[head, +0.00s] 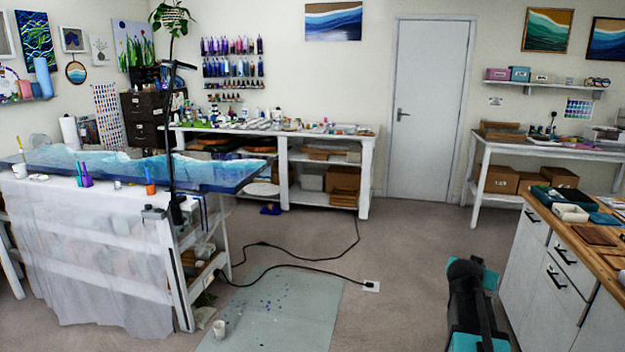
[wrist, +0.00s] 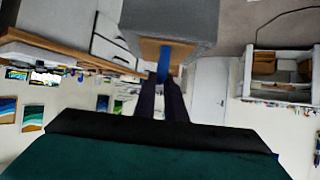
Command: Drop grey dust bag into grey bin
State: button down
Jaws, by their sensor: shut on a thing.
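The grey dust bag (wrist: 170,18) shows at the top middle of the wrist view. It is a boxy grey form with a tan collar (wrist: 152,49) and a blue tab (wrist: 162,66). My gripper (wrist: 163,80) is shut on the bag at the blue tab, with two dark fingers reaching up to it. The bag hangs clear of any surface that I can see. In the head view my black and teal arm shows at the bottom right, but its fingers and the bag cannot be made out. I see no grey bin in either view.
A wooden-topped cabinet (head: 564,287) stands at the right, close to my arm. A resin table (head: 95,250) draped in clear sheeting stands at the left. A pale floor mat (head: 290,320) and a black cable (head: 300,266) lie between them. The floor before the door (head: 428,120) is open.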

jog(key=s+d+f+m+g+h+b, duration=0.1)
jog(key=s+d+f+m+g+b, duration=0.2)
jog(key=s+d+f, duration=1)
jog(key=s+d+f+m+g+h+b, duration=0.1)
jog(key=s+d+f+m+g+b, duration=0.3)
jog(key=d, duration=2)
jog(key=s+d+f+m+g+h+b, duration=0.1)
jog(key=s+d+f+m+g+b, duration=0.3)
jog(key=s+d+f+b, duration=0.5)
jog(key=s+d+f, duration=1)
jog(key=s+f, duration=0.4)
jog(key=f, duration=0.1)
jog(key=shift+d+m+h+b, duration=0.3)
jog(key=shift+f, duration=0.1)
jog(key=shift+f+b, duration=0.4)
jog(key=shift+f, duration=2.45)
